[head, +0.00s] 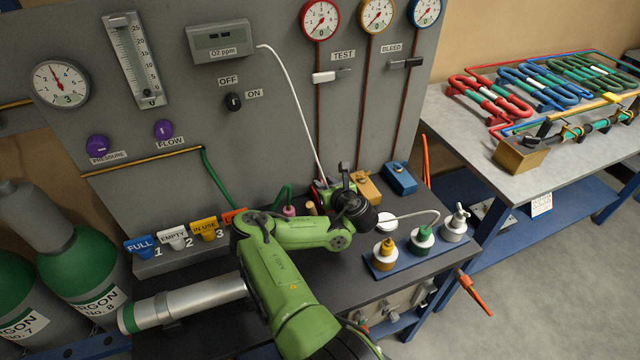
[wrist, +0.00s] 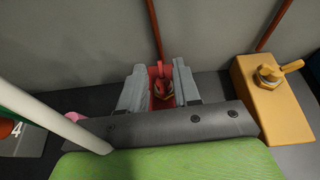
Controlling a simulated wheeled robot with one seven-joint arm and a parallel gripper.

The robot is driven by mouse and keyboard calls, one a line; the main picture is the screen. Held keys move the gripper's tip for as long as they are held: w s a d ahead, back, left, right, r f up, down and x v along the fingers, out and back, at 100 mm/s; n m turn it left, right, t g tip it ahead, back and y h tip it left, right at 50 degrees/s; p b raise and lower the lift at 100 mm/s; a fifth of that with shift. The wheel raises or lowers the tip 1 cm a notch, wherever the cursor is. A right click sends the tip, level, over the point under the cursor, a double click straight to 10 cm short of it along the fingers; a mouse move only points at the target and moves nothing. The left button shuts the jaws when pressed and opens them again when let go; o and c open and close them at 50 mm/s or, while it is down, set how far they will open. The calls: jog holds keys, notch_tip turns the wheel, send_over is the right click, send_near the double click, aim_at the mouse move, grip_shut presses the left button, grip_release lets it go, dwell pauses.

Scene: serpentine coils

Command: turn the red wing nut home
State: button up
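The red wing nut (wrist: 160,86) shows in the wrist view on a brass fitting on a red block, in front of the grey panel. My gripper (wrist: 159,84) has its two grey fingers apart, one on each side of the wing nut. Red shows between the fingers, and I see no clear contact with the nut. The fingers hide the sides of the red block. In the head view a piece of the red block (head: 321,190) shows beside my black wrist. The wing nut itself is hidden there by my arm.
An orange block with a wing nut (wrist: 272,95) stands close on the right, with a blue block (head: 400,178) beyond it. Several capped bottles stand on a blue tray (head: 375,263) at the front right.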

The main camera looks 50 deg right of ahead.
jog(key=shift+s+r, duration=0.15)
jog(key=shift+c, duration=0.3)
grip_shut()
jog(key=shift+a+r+m+h+p, duration=0.15)
jog(key=shift+m+h+p, duration=0.3)
jog(key=shift+p, duration=0.6)
jog(key=shift+m+g+h+p, duration=0.35)
jog(key=shift+g+h+p, duration=0.05)
jog(key=shift+h+p, duration=0.1)
jog(key=shift+f, duration=0.2)
jog(key=shift+o, duration=0.3)
grip_release()
